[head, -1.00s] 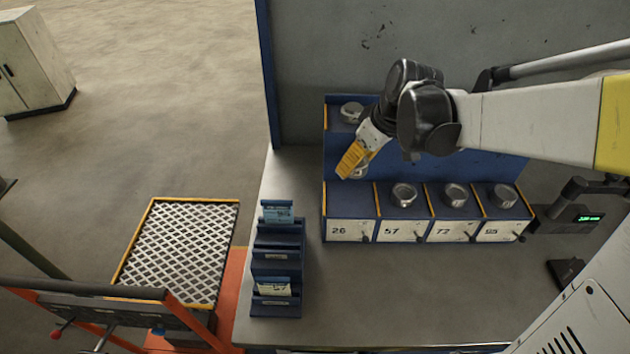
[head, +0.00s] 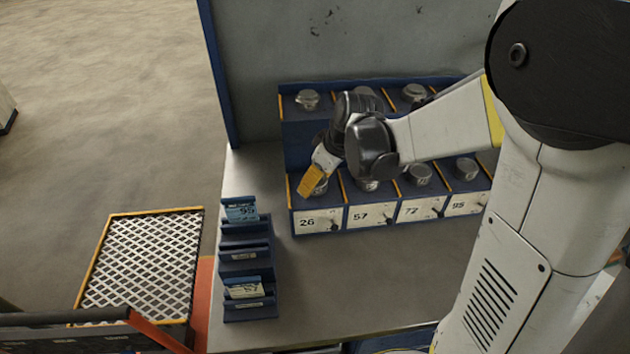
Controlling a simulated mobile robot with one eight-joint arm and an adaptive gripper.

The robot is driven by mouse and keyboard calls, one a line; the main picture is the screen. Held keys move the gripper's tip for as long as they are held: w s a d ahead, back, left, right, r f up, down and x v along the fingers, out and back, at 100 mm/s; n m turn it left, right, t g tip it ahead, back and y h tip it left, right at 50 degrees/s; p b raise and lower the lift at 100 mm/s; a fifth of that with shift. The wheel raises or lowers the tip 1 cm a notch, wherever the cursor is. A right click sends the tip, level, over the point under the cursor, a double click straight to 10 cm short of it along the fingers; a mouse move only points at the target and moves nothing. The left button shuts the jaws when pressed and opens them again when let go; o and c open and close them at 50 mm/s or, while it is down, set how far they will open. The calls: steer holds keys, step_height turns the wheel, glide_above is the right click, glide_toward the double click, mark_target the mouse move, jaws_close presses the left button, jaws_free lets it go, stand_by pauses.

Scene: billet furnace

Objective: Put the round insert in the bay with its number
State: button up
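The rack's front row has bays labelled 26 (head: 306,222), 57 (head: 360,215), 72 (head: 413,210) and 95 (head: 465,204). My gripper (head: 310,184), with yellow fingers, points down at bay 26. A round metal insert (head: 321,187) shows partly behind the fingers there; I cannot tell whether they grip it or whether it touches the bay floor. Other round inserts sit in bay 57 (head: 367,185), bay 72 (head: 420,174) and bay 95 (head: 466,168). No number is readable on any insert.
The upper shelf holds more round inserts (head: 307,99), partly behind my arm. A stepped blue card holder (head: 247,252) stands left, with a blue card reading 95 (head: 241,211) and a pale card reading 57 (head: 245,289). A mesh-topped platform (head: 142,262) is further left. The bench front is clear.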

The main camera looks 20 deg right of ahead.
steer(key=shift+f, duration=0.1)
steer(key=o, duration=1.4)
steer(key=p+v, duration=0.4)
steer(key=v, duration=0.7)
steer(key=s+r+m+t+h, duration=0.1)
steer(key=s+m, duration=0.1)
steer(key=s, duration=0.2)
steer(key=s+a+r+m+t, duration=0.1)
steer(key=s+r+m, duration=0.1)
steer(key=s, duration=0.3)
steer(key=s+a+r+m+t+h, duration=0.1)
steer(key=s+m, duration=0.1)
steer(key=s, duration=0.3)
steer(key=shift+s+a+r+m+h, duration=0.2)
steer(key=shift+r+m+h, duration=0.1)
steer(key=shift+r+m, duration=0.1)
steer(key=shift+f, duration=0.15)
